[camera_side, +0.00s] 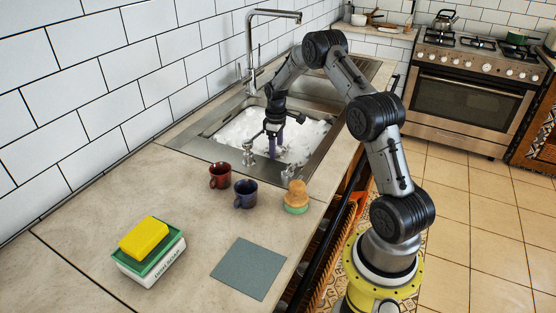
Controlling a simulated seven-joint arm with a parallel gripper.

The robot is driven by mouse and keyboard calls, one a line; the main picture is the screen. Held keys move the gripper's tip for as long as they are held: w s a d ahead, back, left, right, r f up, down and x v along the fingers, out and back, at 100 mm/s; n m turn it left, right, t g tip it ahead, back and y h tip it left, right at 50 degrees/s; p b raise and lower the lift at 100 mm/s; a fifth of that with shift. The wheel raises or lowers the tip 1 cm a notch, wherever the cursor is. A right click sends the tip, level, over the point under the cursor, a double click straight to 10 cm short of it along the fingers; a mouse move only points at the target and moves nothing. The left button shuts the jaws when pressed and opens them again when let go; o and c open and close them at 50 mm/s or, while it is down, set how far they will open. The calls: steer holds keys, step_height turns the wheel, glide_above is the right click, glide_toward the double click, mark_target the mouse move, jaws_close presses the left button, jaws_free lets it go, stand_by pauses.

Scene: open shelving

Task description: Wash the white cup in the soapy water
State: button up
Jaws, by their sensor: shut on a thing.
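My gripper (274,150) points down into the white soapy water (235,133) in the metal sink (215,152). Its fingers look dark with a purple tint. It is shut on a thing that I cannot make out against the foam. I cannot pick out a white cup anywhere in view; white on white foam would be hard to see.
A red mug (220,175), a dark blue mug (245,193) and a wooden-topped brush (296,195) stand on the counter before the sink. A yellow sponge (144,238) on a green-and-white box and a grey cloth (248,268) lie nearer. A tall faucet (250,50) rises behind the sink.

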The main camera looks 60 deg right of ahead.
steer(key=shift+s+a, duration=0.25)
steer(key=shift+s, duration=0.25)
steer(key=shift+w+d, duration=0.1)
steer(key=shift+w+d, duration=0.25)
steer(key=shift+w, duration=0.25)
steer(key=shift+w+d, duration=0.2)
steer(key=shift+w, duration=0.25)
steer(key=shift+s+a, duration=0.1)
steer(key=shift+s, duration=0.05)
steer(key=shift+s+a, duration=0.25)
steer(key=shift+s, duration=0.2)
steer(key=shift+s+a, duration=0.2)
steer(key=shift+s, duration=0.25)
steer(key=shift+w+d, duration=0.1)
steer(key=shift+w+d, duration=0.25)
steer(key=shift+w, duration=0.25)
steer(key=shift+w+d, duration=0.2)
steer(key=shift+w, duration=0.25)
